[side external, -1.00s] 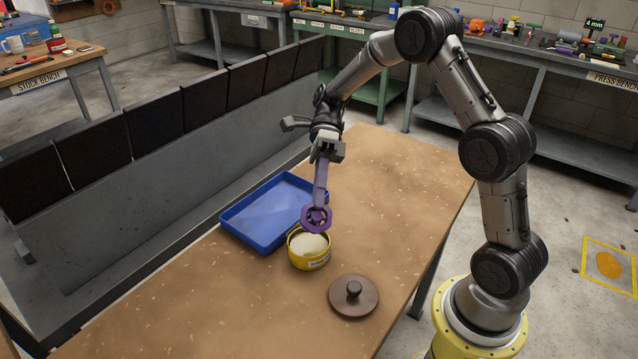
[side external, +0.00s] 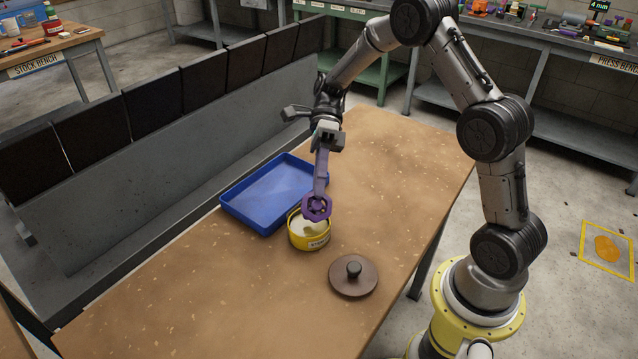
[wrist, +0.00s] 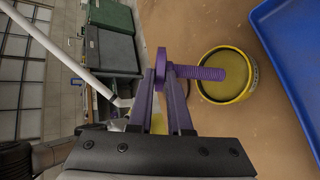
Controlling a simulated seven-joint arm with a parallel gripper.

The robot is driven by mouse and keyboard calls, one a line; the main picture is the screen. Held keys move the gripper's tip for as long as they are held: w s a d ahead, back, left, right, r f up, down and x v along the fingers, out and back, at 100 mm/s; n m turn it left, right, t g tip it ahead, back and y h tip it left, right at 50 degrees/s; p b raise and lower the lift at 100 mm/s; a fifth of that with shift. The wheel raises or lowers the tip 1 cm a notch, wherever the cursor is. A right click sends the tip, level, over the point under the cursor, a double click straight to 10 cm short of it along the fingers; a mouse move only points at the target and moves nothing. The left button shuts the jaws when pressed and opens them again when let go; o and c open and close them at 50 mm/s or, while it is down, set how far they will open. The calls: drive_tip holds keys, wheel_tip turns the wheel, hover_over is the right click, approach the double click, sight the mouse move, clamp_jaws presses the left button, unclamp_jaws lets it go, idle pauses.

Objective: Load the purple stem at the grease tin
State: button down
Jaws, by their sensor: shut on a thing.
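In the wrist view, a purple ribbed rod (wrist: 205,73) sticks out sideways from a disc-like head. Its tip overlaps the tin (wrist: 248,91) in the picture. The tin is open and upright, with pale grease (side external: 304,228) inside. A darker patch or shadow lies on the grease. I cannot tell whether the stem touches it.
A blue tray (side external: 265,195) lies just behind and left of the tin. A brown round lid with a knob (side external: 353,284) lies to its front right. A grey rack with dark panels (side external: 150,170) runs along the table's left side. The table's front is clear.

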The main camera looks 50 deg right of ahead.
drive_tip(key=shift+f, duration=0.75)
idle(1.1)
wheel_tip(320, 180, up, 7)
idle(1.0)
idle(0.3)
